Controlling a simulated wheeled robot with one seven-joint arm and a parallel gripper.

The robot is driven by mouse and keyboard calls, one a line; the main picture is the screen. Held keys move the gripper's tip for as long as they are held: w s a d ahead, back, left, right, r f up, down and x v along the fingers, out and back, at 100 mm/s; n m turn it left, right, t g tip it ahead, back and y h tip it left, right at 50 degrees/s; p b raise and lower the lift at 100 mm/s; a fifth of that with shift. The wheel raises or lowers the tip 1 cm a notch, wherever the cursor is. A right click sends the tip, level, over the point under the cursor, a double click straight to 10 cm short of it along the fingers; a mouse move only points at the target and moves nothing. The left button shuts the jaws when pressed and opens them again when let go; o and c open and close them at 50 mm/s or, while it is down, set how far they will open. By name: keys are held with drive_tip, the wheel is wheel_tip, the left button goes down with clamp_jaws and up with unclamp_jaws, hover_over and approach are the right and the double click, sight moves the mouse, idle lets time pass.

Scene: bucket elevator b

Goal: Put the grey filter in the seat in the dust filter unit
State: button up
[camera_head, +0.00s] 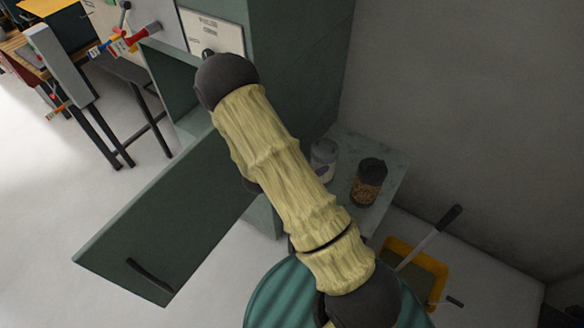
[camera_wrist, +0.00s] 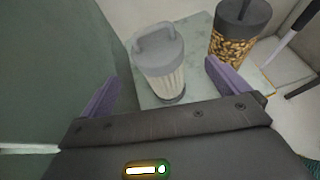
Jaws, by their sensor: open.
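The grey filter (camera_wrist: 160,68) stands upright on a green shelf; it has a grey cap with a loop handle and a pale pleated body. In the head view the filter (camera_head: 324,160) is partly covered by my arm. My gripper (camera_wrist: 162,75) is open, its purple fingers apart to the left and right of the filter in the wrist view; I cannot tell whether they touch it. The gripper is hidden in the head view. The dust filter unit (camera_head: 290,60) is a green cabinet with its door (camera_head: 165,230) swung open. The seat inside is not visible.
A dark-lidded jar of brown pieces (camera_head: 368,183) stands on the shelf (camera_head: 395,165) right of the filter; the jar is also near the right finger in the wrist view (camera_wrist: 235,40). The wall closes the right side.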

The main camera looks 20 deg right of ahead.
drive_tip(key=b+v, duration=0.1)
drive_tip(key=v, duration=0.6)
drive_tip(key=shift+s+r, duration=0.1)
drive_tip(key=s+d+r+m+g+y, duration=0.1)
drive_tip(key=s+r+m+g+y, duration=0.1)
drive_tip(key=s+m+g, duration=0.3)
drive_tip(key=s+d+r+m+g+y, duration=0.1)
drive_tip(key=s+r+m+g+y, duration=0.15)
drive_tip(key=s+m, duration=0.35)
drive_tip(key=a+r+m+t+y, duration=0.4)
drive_tip(key=r+m+y, duration=0.3)
drive_tip(key=m, duration=0.5)
drive_tip(key=shift+s+a+r, duration=0.2)
drive_tip(key=shift+s+r, duration=0.1)
drive_tip(key=shift+r, duration=0.1)
